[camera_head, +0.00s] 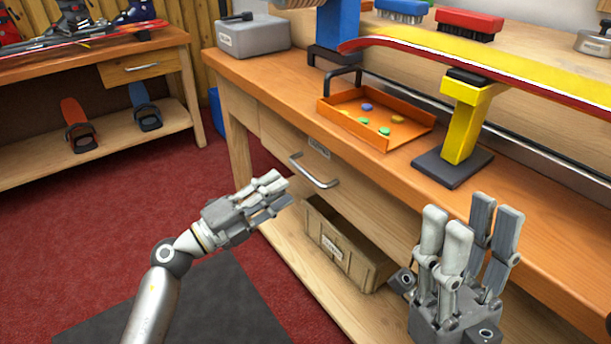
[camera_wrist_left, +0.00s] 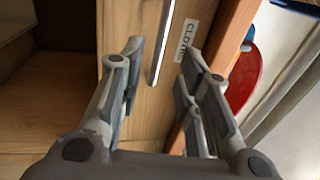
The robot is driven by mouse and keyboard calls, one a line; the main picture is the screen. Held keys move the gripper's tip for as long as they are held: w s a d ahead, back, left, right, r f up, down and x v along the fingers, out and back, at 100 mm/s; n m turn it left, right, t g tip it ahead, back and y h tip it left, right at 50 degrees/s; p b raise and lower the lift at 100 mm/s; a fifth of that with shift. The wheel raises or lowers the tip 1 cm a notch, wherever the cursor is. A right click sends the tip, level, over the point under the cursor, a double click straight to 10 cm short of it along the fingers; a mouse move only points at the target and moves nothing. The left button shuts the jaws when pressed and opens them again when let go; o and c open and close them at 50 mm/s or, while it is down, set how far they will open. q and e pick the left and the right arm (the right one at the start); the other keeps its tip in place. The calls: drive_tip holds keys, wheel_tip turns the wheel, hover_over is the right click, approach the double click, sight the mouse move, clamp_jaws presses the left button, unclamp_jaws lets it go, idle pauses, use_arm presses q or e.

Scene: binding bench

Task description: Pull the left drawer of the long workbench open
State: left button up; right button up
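The left drawer (camera_head: 276,133) of the long workbench sits flush in the bench front, closed. Its metal bar handle (camera_head: 316,174) stands out below a small label. My left gripper (camera_head: 272,187) is open and points at the drawer front, just short of the handle in the head view. No contact shows. My right gripper (camera_head: 470,222) is open and empty, fingers up, in front of the bench at the lower right.
On the long workbench (camera_head: 400,168) are an orange tray (camera_head: 375,138) with small coloured pieces, a ski (camera_head: 440,55) on a yellow stand (camera_head: 466,125) and a grey box (camera_head: 252,36). A wooden crate (camera_head: 345,245) stands on the shelf below. Red carpet (camera_head: 110,225) is clear at left.

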sight(304, 170)
use_arm(q)
drive_tip(key=b+x, duration=0.1)
drive_tip(key=x, duration=0.6)
drive_tip(key=shift+w+d, duration=0.25)
drive_tip(key=shift+c, duration=0.5)
clamp_jaws()
